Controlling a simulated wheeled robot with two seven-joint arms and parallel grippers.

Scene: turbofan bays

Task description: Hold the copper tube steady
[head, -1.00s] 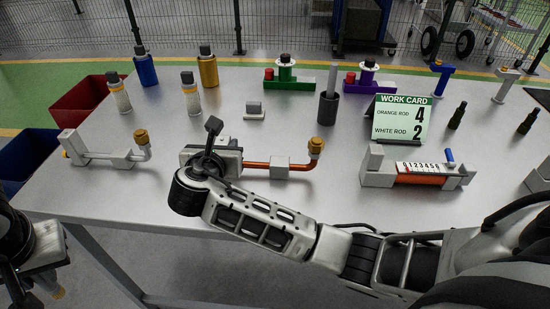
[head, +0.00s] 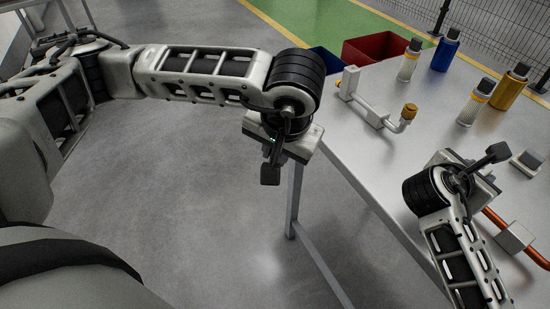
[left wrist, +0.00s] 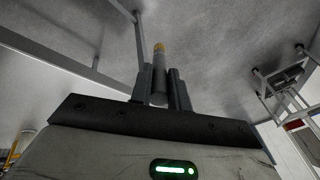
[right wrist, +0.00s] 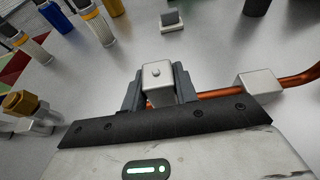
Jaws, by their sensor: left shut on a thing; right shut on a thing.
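The copper tube (head: 536,258) runs through a pale block (head: 515,237) on the table at the right edge of the head view. It also shows in the right wrist view (right wrist: 212,95). My right gripper (right wrist: 158,88) is shut at the tube, its fingers on both sides of a pale block (right wrist: 157,78) there; the exact contact is hidden. In the head view my right gripper (head: 470,178) is low over the table. My left gripper (head: 288,140) is beyond the table's left edge, above the floor. It is shut on a grey cylinder with a yellow-orange tip (left wrist: 159,70).
Several bottles, including a blue one (head: 445,50) and a gold one (head: 510,85), stand behind. A red bin (head: 375,50) is beside the table. The floor below my left arm is clear.

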